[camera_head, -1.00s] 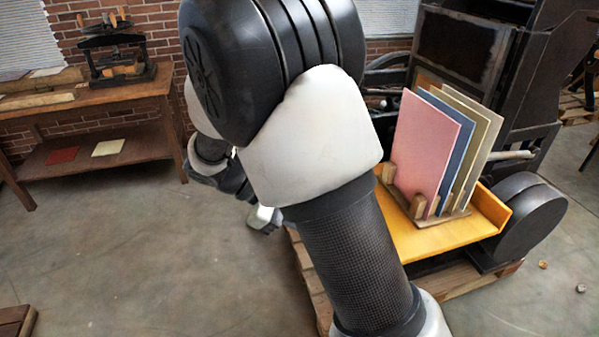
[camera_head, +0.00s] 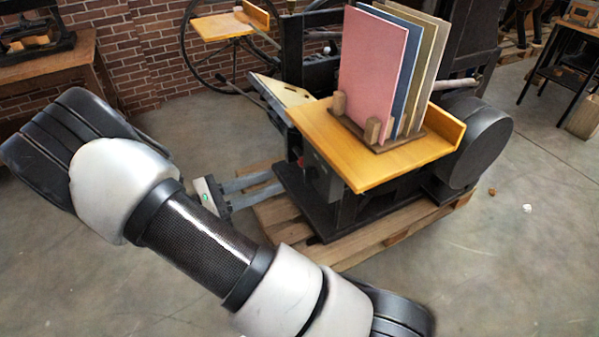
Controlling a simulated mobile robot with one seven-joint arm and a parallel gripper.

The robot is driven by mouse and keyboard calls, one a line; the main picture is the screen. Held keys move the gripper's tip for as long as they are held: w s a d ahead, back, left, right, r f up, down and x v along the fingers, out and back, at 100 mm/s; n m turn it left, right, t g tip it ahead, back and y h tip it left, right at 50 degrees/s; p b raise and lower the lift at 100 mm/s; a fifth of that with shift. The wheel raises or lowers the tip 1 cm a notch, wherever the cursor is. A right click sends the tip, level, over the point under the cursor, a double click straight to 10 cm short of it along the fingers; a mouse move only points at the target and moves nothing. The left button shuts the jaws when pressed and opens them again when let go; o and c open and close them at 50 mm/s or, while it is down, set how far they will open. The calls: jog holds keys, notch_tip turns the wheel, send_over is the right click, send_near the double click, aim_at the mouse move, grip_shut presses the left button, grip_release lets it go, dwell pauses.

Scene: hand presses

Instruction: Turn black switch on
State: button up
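The black switch cannot be made out clearly in the head view. A dark control box (camera_head: 322,178) with a small red part beside it sits under the yellow board of the press (camera_head: 375,210), on its left side; the switch may be there, but it is too small to tell. My gripper (camera_head: 278,182) is left of the press base, below and left of that box. Its two grey fingers point right, with a gap between them, and nothing shows in them. Whether the fingertips touch the press cannot be told.
The yellow board (camera_head: 345,170) carries a wooden rack with upright pink, blue and tan sheets (camera_head: 375,65). The press stands on a wooden pallet (camera_head: 370,245). A wooden table (camera_head: 55,75) stands at the upper left.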

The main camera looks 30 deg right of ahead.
aim_at(310, 175)
jog(key=d+b, duration=0.1)
jog(key=d, duration=0.8)
jog(key=shift+w, duration=0.15)
jog(key=shift+d, duration=0.1)
grip_shut()
